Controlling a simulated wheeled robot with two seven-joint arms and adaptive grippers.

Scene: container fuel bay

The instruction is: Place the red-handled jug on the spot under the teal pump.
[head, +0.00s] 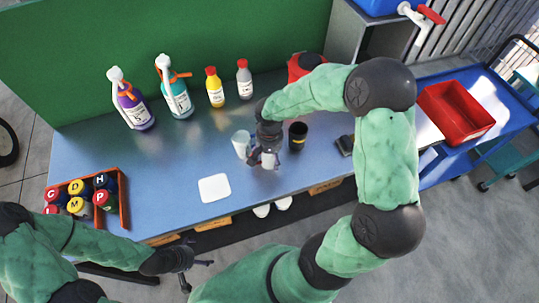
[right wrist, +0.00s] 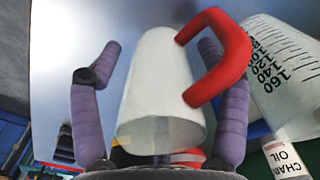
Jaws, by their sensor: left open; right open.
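The red-handled jug (right wrist: 160,95) is whitish, and in the right wrist view it stands between the two purple fingers of my right gripper (right wrist: 160,110). Its red handle (right wrist: 228,55) is to the right, by the right finger. The fingers are open around it, with a gap on the left. In the head view the right gripper (head: 266,152) is low over the table and mostly hides the jug (head: 268,161). The teal pump bottle (head: 177,98) stands at the back. A white square pad (head: 214,188) lies bare near the front edge. My left gripper (head: 190,267) is open, empty, off the table's front.
A graduated beaker (head: 241,143) stands close left of the right gripper, and a black cup (head: 298,134) right of it. Purple (head: 132,105), yellow (head: 215,90) and grey (head: 244,82) bottles line the back. An orange crate (head: 123,200) of lettered bottles is at left.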

